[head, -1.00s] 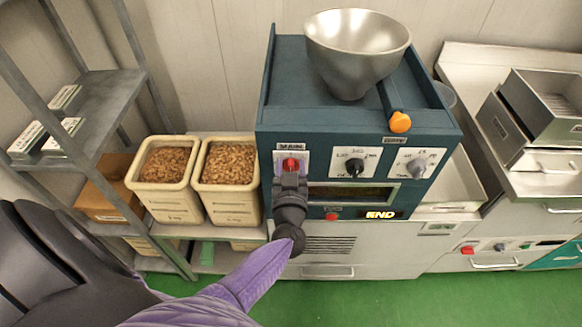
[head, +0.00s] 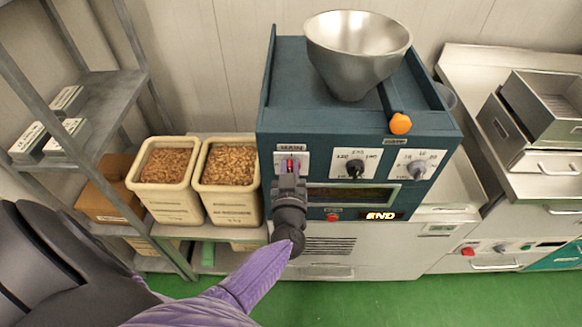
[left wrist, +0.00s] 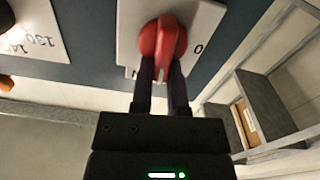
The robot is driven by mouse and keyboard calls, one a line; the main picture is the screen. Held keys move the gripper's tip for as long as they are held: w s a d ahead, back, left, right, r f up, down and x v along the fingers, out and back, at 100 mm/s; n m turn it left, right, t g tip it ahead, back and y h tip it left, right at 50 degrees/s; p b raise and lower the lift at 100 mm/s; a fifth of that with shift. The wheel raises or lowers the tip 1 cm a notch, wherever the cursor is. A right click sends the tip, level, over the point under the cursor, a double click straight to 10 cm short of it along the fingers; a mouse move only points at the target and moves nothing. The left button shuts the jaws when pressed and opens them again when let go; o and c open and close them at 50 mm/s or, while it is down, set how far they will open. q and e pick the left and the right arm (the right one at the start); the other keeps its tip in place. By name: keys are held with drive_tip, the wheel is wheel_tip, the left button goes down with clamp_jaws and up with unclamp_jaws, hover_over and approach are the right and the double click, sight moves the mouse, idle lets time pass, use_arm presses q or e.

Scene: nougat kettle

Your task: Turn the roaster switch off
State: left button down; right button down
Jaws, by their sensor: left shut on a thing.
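The roaster (head: 290,100) is a dark teal machine with a silver hopper on top. Its red main switch (head: 290,164) sits on a white plate at the left of the front panel. My left gripper (head: 290,172) reaches up to it from below and is shut on it. In the left wrist view the red switch knob (left wrist: 163,40) is between the fingertips of my left gripper (left wrist: 163,72). A "0" mark shows on the plate to the right of the knob there. My right gripper is not in view.
A black knob (head: 355,167) and a grey knob (head: 415,166) sit right of the switch. An orange-tipped lever (head: 400,122) juts out above. Two nut-filled bins (head: 227,205) stand close on the left, beside a metal shelf (head: 100,90).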

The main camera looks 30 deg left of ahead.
use_arm(q)
drive_tip(key=shift+s+a+f+n+b, duration=0.25)
drive_tip(key=shift+n+b, duration=0.35)
drive_tip(key=shift+n, duration=2.15)
drive_tip(key=shift+s+a+f+n+b, duration=0.1)
drive_tip(key=shift+a+f+n+b, duration=0.3)
drive_tip(key=shift+n, duration=2.3)
drive_tip(key=shift+s+a+f+n+b, duration=0.1)
drive_tip(key=shift+f+n+b, duration=0.5)
drive_tip(key=shift+n, duration=2.15)
drive_tip(key=shift+r, duration=0.15)
drive_tip(key=c, duration=0.6)
unclamp_jaws()
drive_tip(key=p+v, duration=0.1)
drive_tip(key=v, duration=0.9)
